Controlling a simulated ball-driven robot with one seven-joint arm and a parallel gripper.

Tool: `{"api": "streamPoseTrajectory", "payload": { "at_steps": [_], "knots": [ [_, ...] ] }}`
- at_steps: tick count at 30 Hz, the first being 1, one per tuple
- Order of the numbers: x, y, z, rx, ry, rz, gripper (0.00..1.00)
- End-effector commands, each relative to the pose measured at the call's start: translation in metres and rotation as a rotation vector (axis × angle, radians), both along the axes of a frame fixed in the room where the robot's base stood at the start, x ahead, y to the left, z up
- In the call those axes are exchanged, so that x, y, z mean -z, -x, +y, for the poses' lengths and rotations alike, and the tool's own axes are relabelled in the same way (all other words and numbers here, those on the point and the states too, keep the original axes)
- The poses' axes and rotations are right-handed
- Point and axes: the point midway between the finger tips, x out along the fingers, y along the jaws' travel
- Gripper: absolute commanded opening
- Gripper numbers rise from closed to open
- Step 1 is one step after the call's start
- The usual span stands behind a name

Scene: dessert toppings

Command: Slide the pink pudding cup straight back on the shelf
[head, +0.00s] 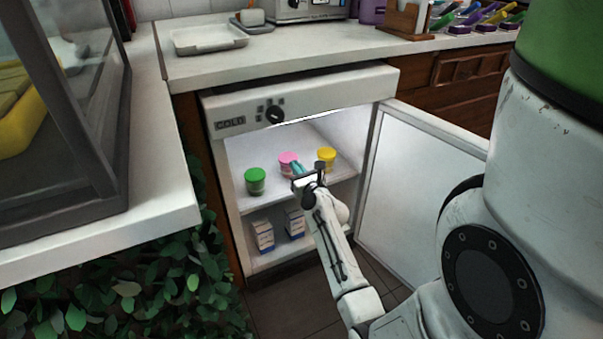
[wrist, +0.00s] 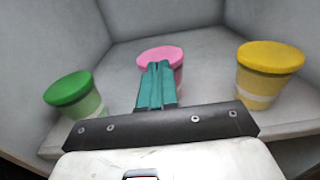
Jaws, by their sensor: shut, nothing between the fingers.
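The pink pudding cup (head: 287,161) stands upright on the upper shelf (head: 279,186) of the open fridge, between a green-lidded cup and a yellow-lidded cup. It also shows in the wrist view (wrist: 160,54), set a little farther back than the two others. My gripper (head: 297,168) reaches into the fridge, its teal fingers closed together and empty. In the wrist view the fingers (wrist: 155,70) point at the front of the pink cup and hide much of its body. I cannot tell whether the fingertips touch it.
The green-lidded cup (head: 255,181) stands left and the yellow-lidded cup (head: 326,160) right on the same shelf. Small cartons (head: 263,236) are on the lower level. The open fridge door (head: 420,190) is on the right. Behind the pink cup the shelf looks clear.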

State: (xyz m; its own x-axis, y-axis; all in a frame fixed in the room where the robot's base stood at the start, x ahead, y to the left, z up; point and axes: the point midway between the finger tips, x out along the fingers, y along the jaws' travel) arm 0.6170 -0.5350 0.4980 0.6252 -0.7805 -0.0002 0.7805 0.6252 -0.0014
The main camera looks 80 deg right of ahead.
Motion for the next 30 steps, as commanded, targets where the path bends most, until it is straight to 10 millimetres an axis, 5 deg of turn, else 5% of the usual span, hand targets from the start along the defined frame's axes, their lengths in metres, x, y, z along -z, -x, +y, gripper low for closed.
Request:
{"api": "streamPoseTrajectory", "payload": {
  "at_steps": [18, 30],
  "knots": [
    [0.003, -0.081, -0.100, 0.001, 0.001, -0.006, 0.00],
    [0.000, -0.106, -0.131, 0.000, 0.000, -0.002, 0.00]
  ]
}}
